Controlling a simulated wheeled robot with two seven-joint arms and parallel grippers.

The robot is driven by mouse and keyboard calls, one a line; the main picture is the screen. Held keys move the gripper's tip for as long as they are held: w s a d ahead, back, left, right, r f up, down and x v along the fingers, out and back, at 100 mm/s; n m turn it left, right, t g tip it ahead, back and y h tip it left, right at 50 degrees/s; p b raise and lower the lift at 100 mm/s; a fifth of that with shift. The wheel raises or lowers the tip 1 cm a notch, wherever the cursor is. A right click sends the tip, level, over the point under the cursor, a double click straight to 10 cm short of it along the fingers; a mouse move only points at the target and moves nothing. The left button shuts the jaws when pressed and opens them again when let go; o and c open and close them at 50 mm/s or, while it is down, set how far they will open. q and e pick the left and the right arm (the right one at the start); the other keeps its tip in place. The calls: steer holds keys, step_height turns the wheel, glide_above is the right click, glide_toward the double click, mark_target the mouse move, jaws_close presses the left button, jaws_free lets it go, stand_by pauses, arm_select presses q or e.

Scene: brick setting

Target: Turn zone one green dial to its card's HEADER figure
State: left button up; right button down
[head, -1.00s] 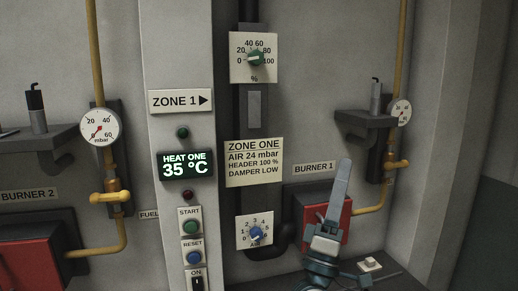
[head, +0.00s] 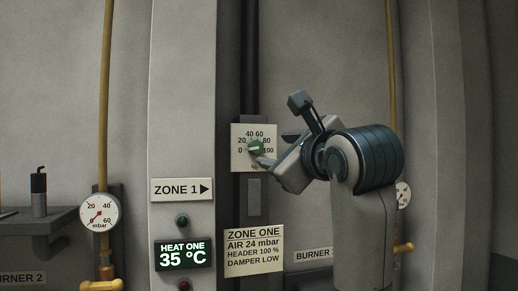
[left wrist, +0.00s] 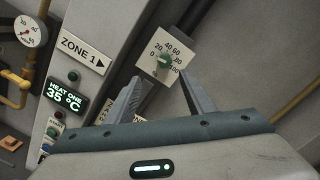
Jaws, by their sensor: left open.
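The green dial (head: 255,147) sits on a white plate marked 0 to 100 with a % sign, and also shows in the left wrist view (left wrist: 165,61). Its pale mark is too small to read surely. The zone one card (head: 253,250) below reads AIR 24 mbar, HEADER 100 %, DAMPER LOW. My left gripper (head: 268,164) is close to the dial's lower right in the head view. In the left wrist view its two fingers (left wrist: 163,88) are spread and empty, with the dial beyond them, between their tips. My right gripper is not in view.
A ZONE 1 sign (head: 181,190) and a HEAT ONE display (head: 184,254) reading 35 °C are on the pillar to the left. A gauge (head: 99,213) and yellow pipe (head: 106,100) stand further left. A shelf bracket juts out behind my arm.

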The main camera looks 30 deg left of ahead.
arm_select(q)
steer(key=shift+d+r+t+h, duration=0.3)
steer(key=shift+d+t+h, duration=0.1)
steer(key=shift+d+h, duration=0.15)
steer(key=shift+a, duration=0.1)
steer(key=p, duration=0.9)
glide_toward(258, 149)
steer(key=x, duration=0.8)
steer(key=shift+w+a+r, duration=0.1)
steer(key=shift+r, duration=0.1)
steer(key=shift+w+a+f, duration=0.1)
steer(key=shift+w+a, duration=0.15)
steer(key=shift+a, duration=0.1)
steer(key=shift+c, duration=0.7)
